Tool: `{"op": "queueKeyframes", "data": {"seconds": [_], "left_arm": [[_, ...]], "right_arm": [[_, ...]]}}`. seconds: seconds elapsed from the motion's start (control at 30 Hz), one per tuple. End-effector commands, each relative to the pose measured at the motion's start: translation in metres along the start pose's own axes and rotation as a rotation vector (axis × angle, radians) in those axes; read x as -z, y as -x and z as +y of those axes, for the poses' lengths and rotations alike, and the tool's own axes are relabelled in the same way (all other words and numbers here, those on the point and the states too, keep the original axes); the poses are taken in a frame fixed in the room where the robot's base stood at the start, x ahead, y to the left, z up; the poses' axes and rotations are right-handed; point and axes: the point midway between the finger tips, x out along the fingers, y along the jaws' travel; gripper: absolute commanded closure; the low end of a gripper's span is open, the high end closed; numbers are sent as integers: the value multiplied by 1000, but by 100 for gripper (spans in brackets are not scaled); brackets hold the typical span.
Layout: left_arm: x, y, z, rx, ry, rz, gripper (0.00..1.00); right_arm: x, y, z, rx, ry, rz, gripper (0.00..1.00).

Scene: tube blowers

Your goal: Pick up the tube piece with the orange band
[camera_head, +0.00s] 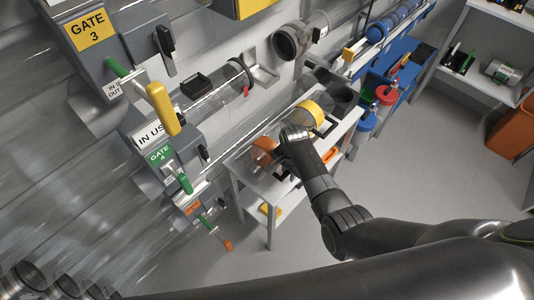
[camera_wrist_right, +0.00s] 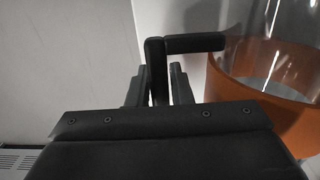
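The tube piece with the orange band (camera_head: 265,145) lies on the white cart in the head view, a clear tube with an orange ring at its left end. In the right wrist view its orange band (camera_wrist_right: 262,98) fills the right side, with a black handle (camera_wrist_right: 196,43) beside it. My right gripper (camera_head: 288,140) is at this piece and partly covers it in the head view. In the wrist view its fingers (camera_wrist_right: 158,88) stand close against the handle's upright bar on both sides. The contact itself is hard to see. My left gripper is not in view.
A tube piece with a yellow band (camera_head: 309,113) lies close behind on the same white cart (camera_head: 246,190). A blue bench (camera_head: 398,55) is at the back right.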

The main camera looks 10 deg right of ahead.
Motion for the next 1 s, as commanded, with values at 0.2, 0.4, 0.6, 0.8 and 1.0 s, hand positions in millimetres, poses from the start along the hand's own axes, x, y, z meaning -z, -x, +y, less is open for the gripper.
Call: {"op": "queueKeyframes", "data": {"seconds": [0.2,0.4,0.6,0.8,1.0], "left_arm": [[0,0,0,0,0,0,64],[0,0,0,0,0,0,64],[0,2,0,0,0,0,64],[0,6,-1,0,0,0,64],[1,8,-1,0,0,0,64]], "right_arm": [[0,0,0,0,0,0,100],[0,1,-1,2,0,1,100],[0,7,-1,3,0,2,100],[1,36,-2,6,0,3,100],[1,72,-1,5,0,3,100]]}}
